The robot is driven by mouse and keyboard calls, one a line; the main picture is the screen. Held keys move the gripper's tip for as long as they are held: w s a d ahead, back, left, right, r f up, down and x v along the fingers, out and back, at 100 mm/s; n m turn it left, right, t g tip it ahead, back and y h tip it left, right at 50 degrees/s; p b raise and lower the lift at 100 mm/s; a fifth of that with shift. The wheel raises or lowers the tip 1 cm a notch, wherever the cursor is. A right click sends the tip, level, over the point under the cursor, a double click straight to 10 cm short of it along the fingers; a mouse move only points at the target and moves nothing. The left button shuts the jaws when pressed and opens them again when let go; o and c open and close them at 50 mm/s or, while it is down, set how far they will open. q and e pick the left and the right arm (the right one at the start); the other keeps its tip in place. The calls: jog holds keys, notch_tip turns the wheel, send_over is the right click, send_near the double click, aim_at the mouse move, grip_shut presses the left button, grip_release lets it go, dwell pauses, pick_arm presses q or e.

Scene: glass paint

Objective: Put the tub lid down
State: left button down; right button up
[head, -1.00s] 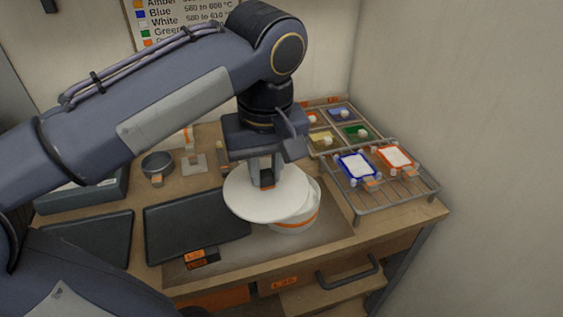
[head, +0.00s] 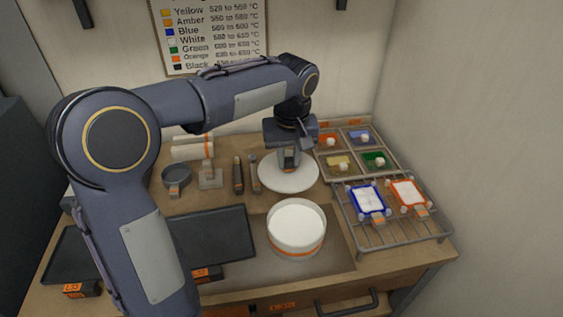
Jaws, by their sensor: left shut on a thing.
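The tub lid (head: 297,180) is a white round disc at the back of the table, behind the tub. My left gripper (head: 288,162) is shut on the lid from above. The lid lies flat, at or very near the table top; I cannot tell whether it touches. The tub (head: 296,230) is white with an orange band and stands open in front of the lid, showing white contents. My right gripper is not in view.
A rack (head: 395,240) with a blue-edged and an orange-edged tile stands on the right. Behind it is a compartment tray (head: 352,149) of coloured powders. Dark tools (head: 239,175), a grey bowl (head: 176,177) and a dark tray (head: 212,238) lie left of the lid.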

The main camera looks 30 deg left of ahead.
pick_arm(q)
jog(key=w+a+f+p, duration=0.1)
jog(key=w+f, duration=0.2)
jog(key=w, duration=0.1)
jog(key=w+a+f+p, duration=0.1)
jog(key=w+a+f, duration=0.1)
jog(key=w+f, duration=0.1)
jog(key=w+a+f+p, duration=0.1)
jog(key=w+a+f, duration=0.1)
jog(key=w, duration=0.3)
jog(key=shift+w+f+p, duration=0.1)
jog(key=shift+f+p, duration=0.25)
jog(key=shift+f, duration=0.2)
jog(key=shift+w+a+f, duration=0.15)
jog(key=shift+w+f, duration=0.15)
jog(key=shift+f, duration=0.1)
notch_tip(320, 180, down, 3)
jog(key=shift+f+p, duration=0.1)
jog(key=shift+p, duration=0.2)
jog(key=shift+f, duration=0.2)
jog(key=c, duration=1.3)
grip_release()
jog(key=shift+c, duration=0.2)
jog(key=shift+o, duration=0.4)
jog(key=shift+r, duration=0.1)
